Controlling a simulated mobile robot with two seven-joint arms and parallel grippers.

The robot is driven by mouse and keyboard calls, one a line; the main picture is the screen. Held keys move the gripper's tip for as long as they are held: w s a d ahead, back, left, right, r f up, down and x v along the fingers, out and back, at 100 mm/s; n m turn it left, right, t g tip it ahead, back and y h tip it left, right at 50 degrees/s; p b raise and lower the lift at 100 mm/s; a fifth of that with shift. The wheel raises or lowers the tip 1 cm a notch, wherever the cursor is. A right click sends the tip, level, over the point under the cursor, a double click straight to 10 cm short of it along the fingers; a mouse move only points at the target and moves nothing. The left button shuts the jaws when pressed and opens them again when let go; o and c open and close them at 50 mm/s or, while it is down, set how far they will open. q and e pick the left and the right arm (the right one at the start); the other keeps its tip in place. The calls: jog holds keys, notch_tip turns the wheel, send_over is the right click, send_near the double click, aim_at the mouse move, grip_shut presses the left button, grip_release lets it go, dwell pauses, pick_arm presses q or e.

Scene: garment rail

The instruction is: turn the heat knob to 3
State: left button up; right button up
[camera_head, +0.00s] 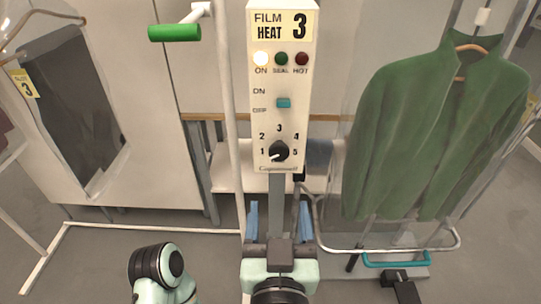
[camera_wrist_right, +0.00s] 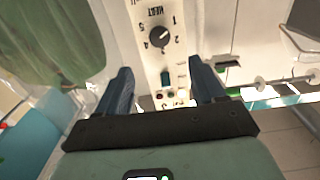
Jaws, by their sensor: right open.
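The heat knob (camera_head: 279,151) is a round black dial low on a white upright control panel (camera_head: 264,133), with numbers 1 to 5 around it. Its white mark points to the lower left, near 1. The knob also shows in the right wrist view (camera_wrist_right: 158,37), upside down. A yellow label (camera_head: 282,26) at the panel's top reads "FILM HEAT 3". My right gripper (camera_head: 279,222) is open and empty, below the knob in the head view and apart from it. In the right wrist view its blue fingers (camera_wrist_right: 163,85) stand wide apart. My left gripper is out of view.
A teal switch (camera_head: 283,103) sits above the knob, under three lamps; the ON lamp (camera_head: 261,58) is lit. A green garment (camera_head: 430,130) hangs in clear film on the right, a dark one (camera_head: 68,95) on the left. A white post (camera_head: 229,100) stands beside the panel.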

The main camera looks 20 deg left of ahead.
aim_at(279, 154)
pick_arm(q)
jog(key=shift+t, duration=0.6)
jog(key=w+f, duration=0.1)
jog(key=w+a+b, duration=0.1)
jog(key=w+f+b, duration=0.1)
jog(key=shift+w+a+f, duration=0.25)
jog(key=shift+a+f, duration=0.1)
pick_arm(e)
jog(key=x, duration=1.3)
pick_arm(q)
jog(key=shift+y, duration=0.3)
pick_arm(e)
jog(key=c, duration=1)
